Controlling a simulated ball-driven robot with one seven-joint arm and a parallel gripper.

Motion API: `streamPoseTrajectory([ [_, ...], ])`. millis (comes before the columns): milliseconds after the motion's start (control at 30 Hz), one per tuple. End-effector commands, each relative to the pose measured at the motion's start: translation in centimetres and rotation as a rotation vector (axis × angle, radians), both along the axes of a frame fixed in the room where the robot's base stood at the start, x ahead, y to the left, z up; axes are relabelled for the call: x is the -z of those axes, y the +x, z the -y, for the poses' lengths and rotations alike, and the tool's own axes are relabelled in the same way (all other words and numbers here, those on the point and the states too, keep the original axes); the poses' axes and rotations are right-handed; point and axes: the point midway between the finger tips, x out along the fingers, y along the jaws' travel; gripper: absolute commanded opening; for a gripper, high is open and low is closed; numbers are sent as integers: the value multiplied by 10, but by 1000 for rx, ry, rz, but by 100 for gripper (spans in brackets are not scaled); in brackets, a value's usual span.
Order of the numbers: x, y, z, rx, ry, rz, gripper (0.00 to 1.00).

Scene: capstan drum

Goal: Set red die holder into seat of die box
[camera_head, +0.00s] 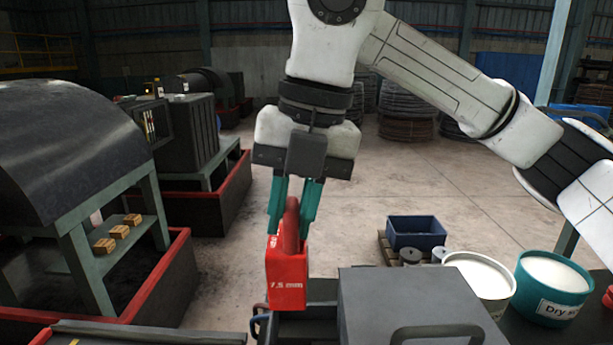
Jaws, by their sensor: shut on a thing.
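The red die holder (287,279), marked "7.5 mm", hangs upright under my gripper (294,205). The teal fingers are shut on the upright red handle at its top. The dark grey die box (320,291) is at the bottom centre, with its lid or cover (408,298) to the right. The holder is in front of or over the box's left part. Its lower edge overlaps the box in view, and I cannot tell whether they touch. The seat inside the box is hidden behind the holder and the box's parts.
At right stand a white-filled pail (478,274) and a teal tub of white powder (553,288). A blue bin (416,232) sits behind them. At left is a green machine frame (88,255) with several small wooden blocks (119,232) and a red-edged tray.

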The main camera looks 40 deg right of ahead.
Motion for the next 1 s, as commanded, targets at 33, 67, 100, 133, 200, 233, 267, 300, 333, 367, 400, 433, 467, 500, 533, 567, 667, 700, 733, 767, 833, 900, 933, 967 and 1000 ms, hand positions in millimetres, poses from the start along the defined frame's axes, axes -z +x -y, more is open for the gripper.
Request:
streamPoseTrajectory([
  [33, 5, 3, 1, 8, 4, 1, 0],
  [67, 8, 5, 2, 13, 4, 2, 0],
  [100, 10, 7, 3, 17, 4, 1, 0],
  [133, 12, 8, 3, 19, 4, 2, 0],
  [200, 15, 9, 4, 24, 3, 3, 0],
  [233, 16, 10, 4, 25, 3, 3, 0],
  [267, 17, 10, 4, 25, 2, 4, 0],
  [300, 18, 10, 4, 25, 2, 4, 0],
  [333, 18, 10, 4, 25, 2, 4, 0],
  [367, 19, 10, 4, 25, 3, 3, 0],
  [400, 21, 10, 4, 25, 3, 3, 0],
  [433, 22, 10, 4, 25, 3, 3, 0],
  [467, 23, 10, 4, 25, 3, 3, 0],
  [500, 25, 10, 4, 25, 3, 2, 0],
  [533, 27, 10, 4, 25, 3, 2, 0],
  [567, 29, 10, 4, 25, 3, 2, 0],
  [667, 35, 9, 4, 23, 4, 2, 0],
  [700, 38, 9, 4, 23, 4, 2, 0],
  [733, 40, 9, 4, 24, 3, 3, 0],
  [767, 42, 9, 4, 24, 3, 3, 0],
  [833, 47, 9, 4, 24, 3, 3, 0],
  [900, 52, 9, 4, 24, 3, 3, 0],
  [933, 54, 9, 4, 24, 3, 3, 0],
  [967, 56, 9, 4, 24, 3, 3, 0],
  [1000, 59, 9, 4, 24, 3, 3, 0],
])
